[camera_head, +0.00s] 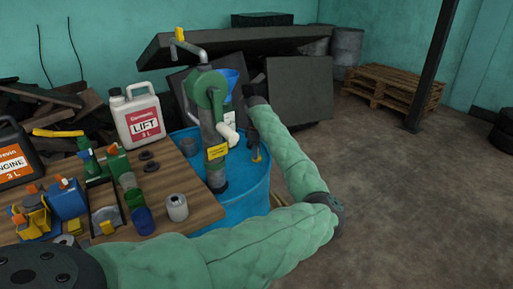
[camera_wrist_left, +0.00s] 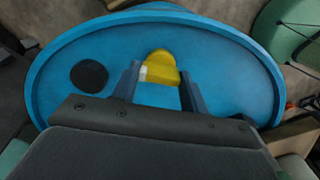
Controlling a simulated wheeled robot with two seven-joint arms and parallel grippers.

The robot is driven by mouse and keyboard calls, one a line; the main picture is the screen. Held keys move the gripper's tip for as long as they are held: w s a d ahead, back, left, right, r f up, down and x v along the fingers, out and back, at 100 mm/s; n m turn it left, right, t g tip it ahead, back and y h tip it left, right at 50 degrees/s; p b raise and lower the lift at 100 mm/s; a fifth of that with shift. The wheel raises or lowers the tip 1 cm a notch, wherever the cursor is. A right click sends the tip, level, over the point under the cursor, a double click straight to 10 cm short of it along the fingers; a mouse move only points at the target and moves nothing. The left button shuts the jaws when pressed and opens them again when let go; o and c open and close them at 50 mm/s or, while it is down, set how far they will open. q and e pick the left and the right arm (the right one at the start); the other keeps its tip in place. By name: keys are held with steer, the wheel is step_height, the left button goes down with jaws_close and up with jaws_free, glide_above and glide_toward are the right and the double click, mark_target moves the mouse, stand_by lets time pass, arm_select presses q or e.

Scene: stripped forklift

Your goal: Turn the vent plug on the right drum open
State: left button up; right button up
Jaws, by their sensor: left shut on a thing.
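The blue drum (camera_head: 245,195) stands beside the wooden table. Its round top (camera_wrist_left: 60,100) fills most of the left wrist view. A yellow vent plug (camera_head: 257,157) sits on the drum top, and it also shows in the left wrist view (camera_wrist_left: 161,65). My left gripper (camera_head: 255,150) reaches over the drum from above. Its two fingers (camera_wrist_left: 160,80) stand on either side of the yellow plug and are shut on it. The fingers hide part of the plug. My right gripper is not in view.
A green hand pump (camera_head: 207,90) with a yellow-tipped crank rises close left of my left gripper. A black cap (camera_wrist_left: 89,75) is on the drum top. The table (camera_head: 185,185) at left holds canisters, bottles and tools. Floor at the right is clear up to a pallet (camera_head: 390,88) and post.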

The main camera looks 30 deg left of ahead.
arm_select(q)
steer(key=n+p, duration=0.1)
steer(key=n, duration=0.4)
steer(key=shift+r+n+p, duration=0.15)
steer(key=shift+n+p, duration=0.15)
steer(key=shift+n, duration=1.8)
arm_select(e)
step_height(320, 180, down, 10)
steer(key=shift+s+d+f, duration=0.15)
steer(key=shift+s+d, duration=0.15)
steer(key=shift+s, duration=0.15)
arm_select(q)
steer(key=o, duration=1)
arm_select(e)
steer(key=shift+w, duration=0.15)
arm_select(q)
steer(key=shift+r, duration=0.2)
step_height(320, 180, up, 6)
steer(key=shift+r+b, duration=0.1)
steer(key=shift+b, duration=0.75)
steer(key=shift+r, duration=0.5)
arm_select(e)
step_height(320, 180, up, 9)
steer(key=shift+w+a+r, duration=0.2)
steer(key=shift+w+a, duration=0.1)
